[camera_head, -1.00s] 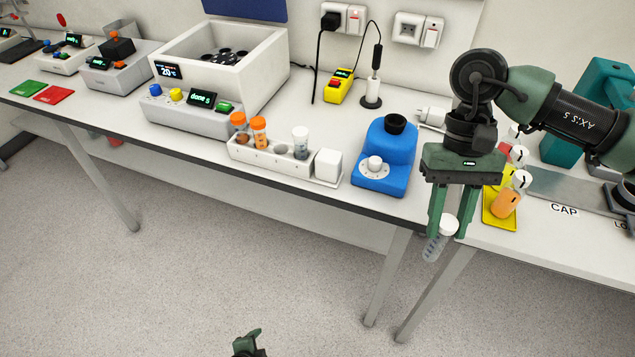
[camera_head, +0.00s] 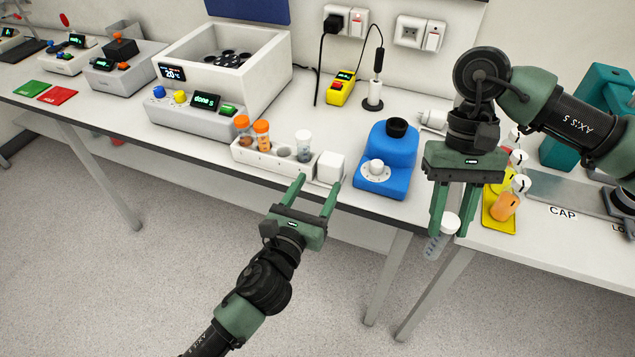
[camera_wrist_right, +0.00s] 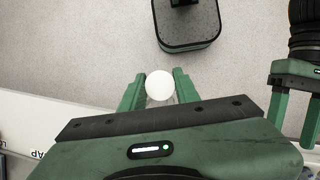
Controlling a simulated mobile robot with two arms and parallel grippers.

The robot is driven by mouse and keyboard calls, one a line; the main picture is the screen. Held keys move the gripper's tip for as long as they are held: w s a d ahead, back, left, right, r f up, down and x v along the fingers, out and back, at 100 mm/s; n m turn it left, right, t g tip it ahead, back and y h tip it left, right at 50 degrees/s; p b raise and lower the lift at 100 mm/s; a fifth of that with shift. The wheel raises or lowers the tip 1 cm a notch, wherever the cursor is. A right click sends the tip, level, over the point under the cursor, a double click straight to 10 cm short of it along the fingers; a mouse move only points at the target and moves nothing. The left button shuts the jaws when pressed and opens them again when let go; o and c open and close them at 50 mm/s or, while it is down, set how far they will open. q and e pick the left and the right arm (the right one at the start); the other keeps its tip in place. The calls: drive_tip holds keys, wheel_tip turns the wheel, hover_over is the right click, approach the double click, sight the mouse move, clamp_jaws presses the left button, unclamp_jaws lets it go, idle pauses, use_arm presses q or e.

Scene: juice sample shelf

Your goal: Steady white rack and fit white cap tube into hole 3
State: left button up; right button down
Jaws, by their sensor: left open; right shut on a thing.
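The white rack (camera_head: 268,163) stands near the table's front edge, with a white block (camera_head: 331,165) at its right end. It holds two orange-capped tubes at the left and a pale-capped tube (camera_head: 303,140) at the right. An open hole (camera_head: 283,153) shows between them. My left gripper (camera_head: 318,182) is open, its fingertips at the front of the block; contact cannot be told.
A blue device (camera_head: 385,165) stands right of the rack, between it and my right arm. A grey console (camera_head: 190,114) stands behind left. A yellow holder (camera_head: 491,222) with several items is beside my right gripper. Open floor lies before the tables.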

sight(334, 153)
drive_tip(key=shift+r, duration=0.15)
use_arm(q)
drive_tip(key=x, duration=0.8)
drive_tip(key=p+x, duration=0.1)
drive_tip(key=x, duration=0.3)
drive_tip(key=shift+r, duration=0.4)
use_arm(e)
drive_tip(key=shift+r, duration=0.4)
use_arm(q)
clamp_jaws()
use_arm(e)
drive_tip(key=shift+w+a, duration=0.1)
